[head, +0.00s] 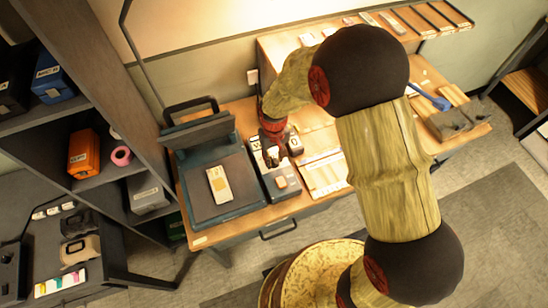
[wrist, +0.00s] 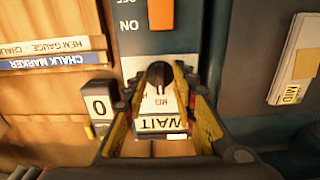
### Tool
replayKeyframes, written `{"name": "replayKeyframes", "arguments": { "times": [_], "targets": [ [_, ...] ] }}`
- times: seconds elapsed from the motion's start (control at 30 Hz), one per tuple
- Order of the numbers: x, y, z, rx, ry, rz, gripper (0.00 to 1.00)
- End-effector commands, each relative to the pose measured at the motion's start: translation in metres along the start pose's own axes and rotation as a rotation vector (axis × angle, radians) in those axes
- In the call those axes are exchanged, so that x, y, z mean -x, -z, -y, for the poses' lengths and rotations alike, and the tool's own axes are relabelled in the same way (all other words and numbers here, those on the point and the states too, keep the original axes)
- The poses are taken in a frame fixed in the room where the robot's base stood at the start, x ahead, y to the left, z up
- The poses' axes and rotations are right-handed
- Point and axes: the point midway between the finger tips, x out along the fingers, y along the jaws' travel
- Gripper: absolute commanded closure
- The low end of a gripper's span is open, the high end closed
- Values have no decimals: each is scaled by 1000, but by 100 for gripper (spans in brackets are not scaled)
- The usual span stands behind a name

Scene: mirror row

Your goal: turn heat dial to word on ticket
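The heat dial has a black knob (wrist: 158,73) on a pale plate (wrist: 155,101) with small lettering that seems to read MID, upside down. Its pointing direction is hard to tell. My gripper (wrist: 159,88) is over the dial, its yellow-lined fingers apart on either side of the knob, with pale plate showing between. In the head view my gripper (head: 272,152) hides the dial on the control box (head: 277,198). The ticket (wrist: 290,92) reads MID, upside down, in the wrist view. In the head view the ticket (head: 219,185) lies on the press.
A WAIT sign (wrist: 160,123) sits between my fingers' near parts. A block marked 0 (wrist: 98,107) stands beside the left finger. An orange switch (wrist: 161,14) lies beyond the dial, beside ON and OFF. The dark press (head: 190,206) stands left of the box; a CHALK MARKER strip (wrist: 60,60) lies left.

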Motion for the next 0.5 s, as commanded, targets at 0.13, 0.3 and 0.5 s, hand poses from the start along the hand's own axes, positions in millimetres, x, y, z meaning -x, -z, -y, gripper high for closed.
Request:
{"name": "replayKeyframes", "arguments": {
  "times": [0.13, 0.3, 0.5],
  "targets": [
    [19, 2, 0, 0, 0, -5, 73],
    [54, 2, 0, 0, 0, -6, 73],
    [91, 1, 0, 0, 0, -4, 73]
  ]
}}
